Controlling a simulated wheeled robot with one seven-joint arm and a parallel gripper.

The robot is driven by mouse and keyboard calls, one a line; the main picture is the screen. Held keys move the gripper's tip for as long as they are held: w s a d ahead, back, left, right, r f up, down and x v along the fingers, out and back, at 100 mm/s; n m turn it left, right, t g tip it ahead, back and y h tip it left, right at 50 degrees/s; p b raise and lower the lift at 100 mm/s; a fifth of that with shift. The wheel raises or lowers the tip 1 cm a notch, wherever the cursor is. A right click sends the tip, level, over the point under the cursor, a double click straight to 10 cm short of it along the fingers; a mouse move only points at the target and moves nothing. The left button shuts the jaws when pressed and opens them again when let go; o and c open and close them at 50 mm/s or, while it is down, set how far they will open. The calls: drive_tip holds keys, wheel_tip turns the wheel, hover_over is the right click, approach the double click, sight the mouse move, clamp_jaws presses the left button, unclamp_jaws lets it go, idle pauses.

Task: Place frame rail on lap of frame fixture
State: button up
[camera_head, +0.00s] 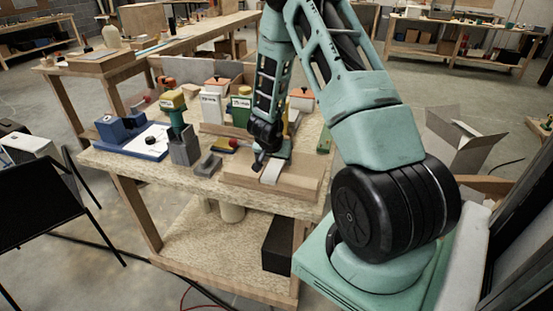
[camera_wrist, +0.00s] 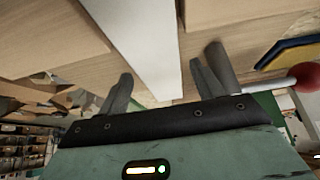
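A flat white bar (camera_head: 271,171), which looks like the frame rail, lies across a light wooden block (camera_head: 235,170), which looks like the frame fixture, at the front right of the workbench. In the wrist view the white bar (camera_wrist: 140,35) runs between my two fingers over pale wood (camera_wrist: 45,35). My gripper (camera_wrist: 165,85) is open, with a visible gap between each finger and the bar. In the head view my gripper (camera_head: 264,160) is low over the block, partly hidden by its own wrist. Whether the bar is seated in a step cannot be told.
Left of the block stand a grey holder (camera_head: 184,148) with a green-yellow tool, a small grey block (camera_head: 208,165) and a red-tipped tool (camera_head: 232,143), also in the wrist view (camera_wrist: 305,77). Labelled bins (camera_head: 212,107) stand behind. A blue device (camera_head: 112,129) is at left.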

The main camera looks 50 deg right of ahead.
drive_tip(key=shift+r, duration=0.2)
drive_tip(key=p+v, duration=0.2)
drive_tip(key=v, duration=0.9)
drive_tip(key=w+a+r+n+t+y, duration=0.1)
drive_tip(key=a+r+n+y, duration=0.35)
drive_tip(key=a, duration=0.95)
drive_tip(key=w+a+r+n+t+y, duration=0.1)
drive_tip(key=a+r+n+y, duration=0.3)
drive_tip(key=a, duration=1)
drive_tip(key=s+a+r+n+g, duration=0.25)
drive_tip(key=s+a+n, duration=0.45)
drive_tip(key=s+a, duration=0.4)
drive_tip(key=s+r+n+g+h, duration=0.2)
drive_tip(key=s+n, duration=0.3)
drive_tip(key=s, duration=0.6)
drive_tip(key=shift+s+r+n, duration=0.25)
drive_tip(key=shift+s+n, duration=0.1)
